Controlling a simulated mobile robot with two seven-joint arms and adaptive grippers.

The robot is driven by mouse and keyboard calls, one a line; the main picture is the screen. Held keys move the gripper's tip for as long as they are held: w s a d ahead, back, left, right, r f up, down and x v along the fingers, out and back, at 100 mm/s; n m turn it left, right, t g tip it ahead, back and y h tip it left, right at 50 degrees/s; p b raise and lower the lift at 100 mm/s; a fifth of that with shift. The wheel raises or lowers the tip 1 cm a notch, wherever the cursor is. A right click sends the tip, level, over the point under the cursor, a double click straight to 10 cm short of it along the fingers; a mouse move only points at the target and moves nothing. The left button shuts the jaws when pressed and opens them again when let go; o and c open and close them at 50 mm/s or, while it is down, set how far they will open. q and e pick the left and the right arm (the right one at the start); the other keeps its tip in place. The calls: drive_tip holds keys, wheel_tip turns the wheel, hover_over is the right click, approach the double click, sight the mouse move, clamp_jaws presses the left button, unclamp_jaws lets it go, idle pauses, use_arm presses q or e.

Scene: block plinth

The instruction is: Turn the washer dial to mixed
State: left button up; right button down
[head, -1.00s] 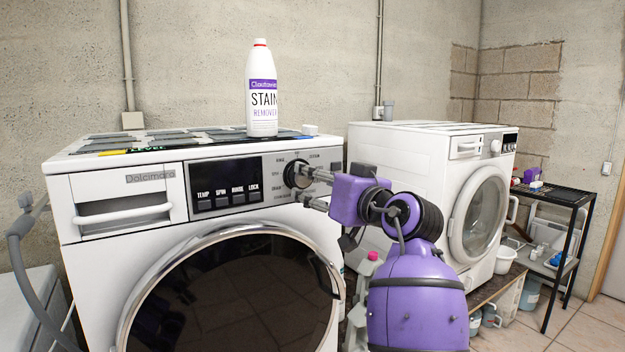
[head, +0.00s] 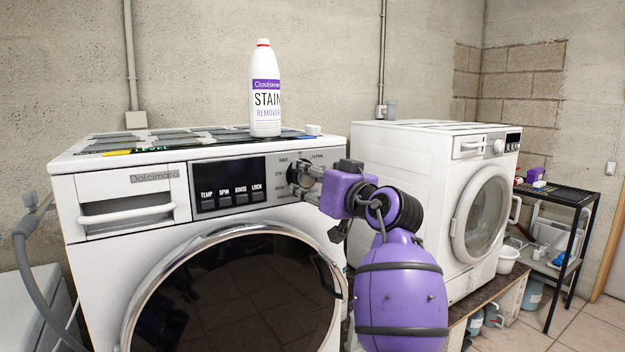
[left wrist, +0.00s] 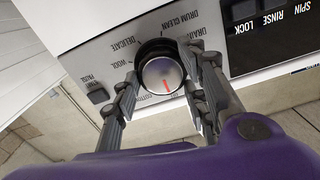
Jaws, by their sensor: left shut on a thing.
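The washer dial (head: 297,175) is a dark-ringed knob with a silver face on the panel of the near white washer (head: 90,235). In the left wrist view the dial (left wrist: 163,74) has a red mark pointing down toward the gripper. Labels such as DELICATE, WOOL, DRAIN and DRUM CLEAN surround it. Labels near the red mark are partly hidden, and I cannot read "mixed". My left gripper (head: 306,181) is shut on the dial, with one finger on each side in the left wrist view (left wrist: 163,82). My right gripper is not in view.
A white stain remover bottle (head: 265,95) stands on top of the near washer. The dark round door (head: 230,300) is below the panel. A second white washer (head: 400,185) stands to the right, and a black shelf (head: 560,193) beyond it.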

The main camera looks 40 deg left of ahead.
use_arm(q)
drive_tip(key=shift+w+d, duration=0.1)
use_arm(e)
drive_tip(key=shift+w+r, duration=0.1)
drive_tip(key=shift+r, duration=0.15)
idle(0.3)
